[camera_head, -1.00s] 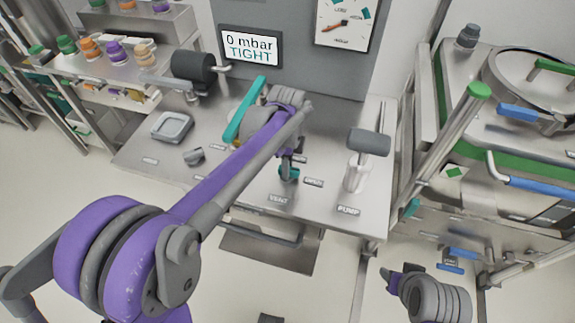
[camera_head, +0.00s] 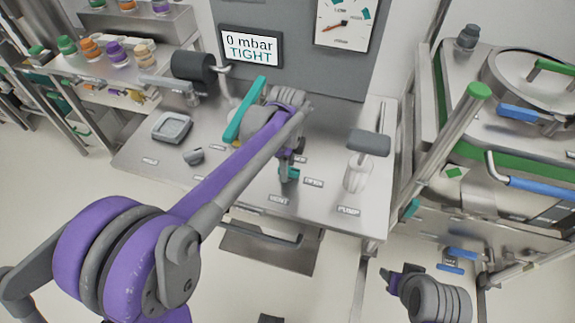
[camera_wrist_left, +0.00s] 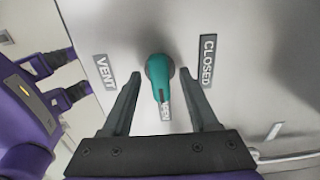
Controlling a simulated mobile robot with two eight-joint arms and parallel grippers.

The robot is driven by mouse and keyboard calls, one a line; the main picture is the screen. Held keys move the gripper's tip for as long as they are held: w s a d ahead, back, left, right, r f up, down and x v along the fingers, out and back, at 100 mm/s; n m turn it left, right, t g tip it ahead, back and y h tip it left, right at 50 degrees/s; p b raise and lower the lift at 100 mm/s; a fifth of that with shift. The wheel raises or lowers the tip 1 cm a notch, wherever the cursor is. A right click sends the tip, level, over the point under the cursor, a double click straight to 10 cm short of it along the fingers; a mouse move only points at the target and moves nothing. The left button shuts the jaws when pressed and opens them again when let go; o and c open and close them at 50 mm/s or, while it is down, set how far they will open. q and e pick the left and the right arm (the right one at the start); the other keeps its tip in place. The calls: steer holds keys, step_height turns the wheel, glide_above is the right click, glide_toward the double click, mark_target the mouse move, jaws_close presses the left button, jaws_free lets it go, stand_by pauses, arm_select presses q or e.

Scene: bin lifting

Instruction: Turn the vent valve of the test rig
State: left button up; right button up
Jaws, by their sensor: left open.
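The vent valve shows in the left wrist view as a teal lever handle (camera_wrist_left: 160,78) on a bare metal panel. Its end points toward my gripper and partly covers a small label, apparently "OPEN". A "VENT" label (camera_wrist_left: 104,73) stands left of it and a "CLOSED" label (camera_wrist_left: 207,60) right of it. My left gripper (camera_wrist_left: 160,90) is open, one finger on each side of the handle, with visible gaps. In the head view the teal valve (camera_head: 289,175) shows just below my left gripper (camera_head: 290,162). My right gripper (camera_head: 390,279) is low at the right, its jaws unclear.
The display (camera_head: 251,48) reads "0 mbar TIGHT", beside a dial gauge (camera_head: 345,22). A grey pump handle (camera_head: 369,143) stands right of the valve. A grey tray (camera_head: 172,127) lies on the bench (camera_head: 240,205) at left. A steel cart (camera_head: 500,130) stands right.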

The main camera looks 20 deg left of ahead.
arm_select(q)
step_height(320, 180, up, 11)
steer(key=shift+p, duration=0.4)
steer(key=shift+f, duration=0.1)
stand_by(0.4)
steer(key=s+a+f+n+t, duration=0.1)
steer(key=s+f+n, duration=0.2)
steer(key=s+n, duration=0.3)
steer(key=s+a+f+n+t+p, duration=0.1)
steer(key=s+a+f+n+t, duration=0.1)
steer(key=s+n, duration=0.4)
steer(key=s+a+f+n+t+p, duration=0.1)
steer(key=s+f+n+t, duration=0.1)
steer(key=s+n, duration=0.4)
steer(key=s+f, duration=0.1)
steer(key=s, duration=0.2)
steer(key=shift+a+f+n, duration=0.3)
steer(key=shift+a+f, duration=0.05)
steer(key=shift+a, duration=0.05)
steer(key=shift+o, duration=0.2)
steer(key=shift+w, duration=0.1)
stand_by(0.9)
